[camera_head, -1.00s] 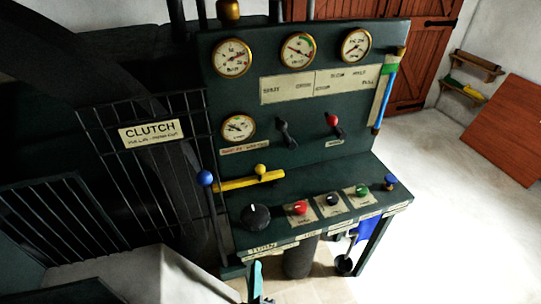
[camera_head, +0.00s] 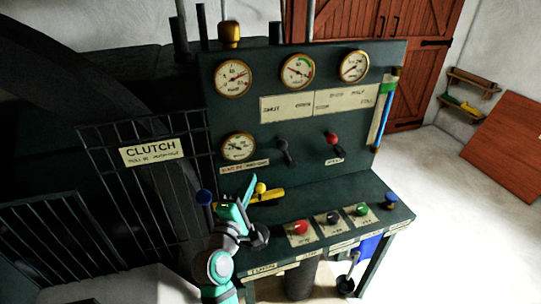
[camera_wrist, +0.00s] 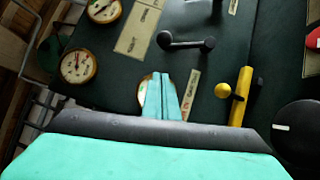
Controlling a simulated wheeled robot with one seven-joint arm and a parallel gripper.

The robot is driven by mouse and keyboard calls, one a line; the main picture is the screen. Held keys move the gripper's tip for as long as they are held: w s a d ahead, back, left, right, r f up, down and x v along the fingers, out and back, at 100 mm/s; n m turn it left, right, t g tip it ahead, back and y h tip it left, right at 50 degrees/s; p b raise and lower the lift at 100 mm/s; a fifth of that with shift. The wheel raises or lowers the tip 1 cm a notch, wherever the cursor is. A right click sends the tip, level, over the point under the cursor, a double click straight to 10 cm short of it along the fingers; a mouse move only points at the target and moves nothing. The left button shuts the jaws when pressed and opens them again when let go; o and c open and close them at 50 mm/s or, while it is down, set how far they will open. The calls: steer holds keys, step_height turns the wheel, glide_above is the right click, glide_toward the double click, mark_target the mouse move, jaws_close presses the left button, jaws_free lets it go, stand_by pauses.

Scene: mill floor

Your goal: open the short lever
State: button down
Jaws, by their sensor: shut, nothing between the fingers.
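Two small levers stand on the upright panel: a black one (camera_head: 283,150) in the middle and a red-knobbed one (camera_head: 332,141) to its right. I cannot tell from their labels which is called short. The black lever also shows upper centre in the wrist view (camera_wrist: 187,42). A yellow bar (camera_head: 270,195) with a yellow ball (camera_head: 260,188) lies on the bench, partly hidden by my gripper. My gripper (camera_head: 249,182) is shut and empty, its teal fingertips together (camera_wrist: 160,92). It is left of and below the black lever, beside the yellow ball, touching neither visibly.
Red (camera_head: 301,228), black (camera_head: 333,218) and green (camera_head: 362,210) knobs and a blue one (camera_head: 390,201) line the bench's front. A barred guard (camera_head: 150,200) is at left. Open floor lies right.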

stand_by(0.3)
steer(key=d+x, duration=0.2)
steer(key=x, duration=1)
steer(key=shift+d+r, duration=0.25)
steer(key=shift+d, duration=0.25)
